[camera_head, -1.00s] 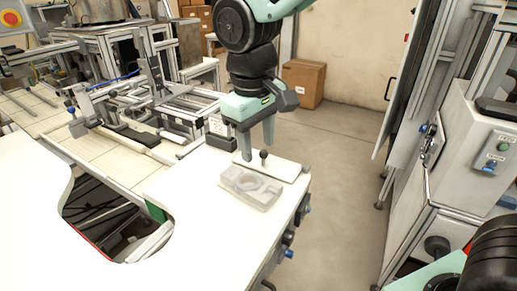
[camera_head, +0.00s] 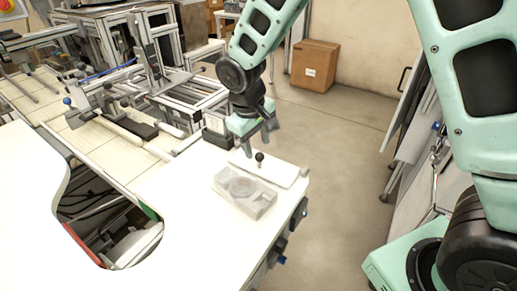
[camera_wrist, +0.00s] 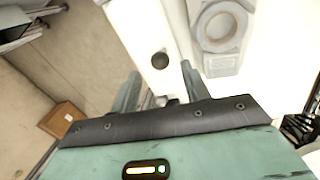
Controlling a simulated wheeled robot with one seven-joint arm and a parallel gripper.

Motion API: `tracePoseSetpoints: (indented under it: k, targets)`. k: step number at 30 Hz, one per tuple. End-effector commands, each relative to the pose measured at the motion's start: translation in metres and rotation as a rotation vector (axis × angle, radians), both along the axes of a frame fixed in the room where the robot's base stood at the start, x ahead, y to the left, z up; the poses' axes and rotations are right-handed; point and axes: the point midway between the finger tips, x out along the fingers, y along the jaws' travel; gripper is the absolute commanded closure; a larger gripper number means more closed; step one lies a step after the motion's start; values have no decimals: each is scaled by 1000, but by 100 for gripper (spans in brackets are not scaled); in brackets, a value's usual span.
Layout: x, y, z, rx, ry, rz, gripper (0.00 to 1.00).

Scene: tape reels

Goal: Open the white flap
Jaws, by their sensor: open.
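The white flap (camera_head: 285,174) is a flat white plate lying level at the right corner of the white table. A black ball knob (camera_head: 259,157) stands up from it. The flap also shows in the wrist view (camera_wrist: 138,22), with the knob (camera_wrist: 159,60) near its middle. My gripper (camera_head: 259,142) is over the flap, close to the knob and pointing down. In the wrist view my gripper (camera_wrist: 160,82) is open, and the knob appears between the lines of its two fingers, a little beyond the tips. I cannot tell any contact with the knob.
A conveyor with metal fixtures (camera_head: 105,125) runs at the left. A cardboard box (camera_head: 314,65) stands on the floor behind. Open floor lies right of the table.

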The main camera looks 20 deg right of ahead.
Motion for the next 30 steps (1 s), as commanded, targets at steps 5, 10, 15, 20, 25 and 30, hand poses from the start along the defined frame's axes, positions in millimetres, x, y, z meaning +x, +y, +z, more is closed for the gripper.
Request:
tracePoseSetpoints:
  k: [5,10,15,20,25,30]
  targets:
    - [2,-5,-24,-1,2,1,54]
    - [3,-6,-35,0,0,1,54]
    - [3,-7,-37,0,0,0,54]
    - [3,-7,-37,0,-1,1,62]
    - [3,-6,-37,0,-1,1,100]
    - [3,-7,-36,4,2,1,100]
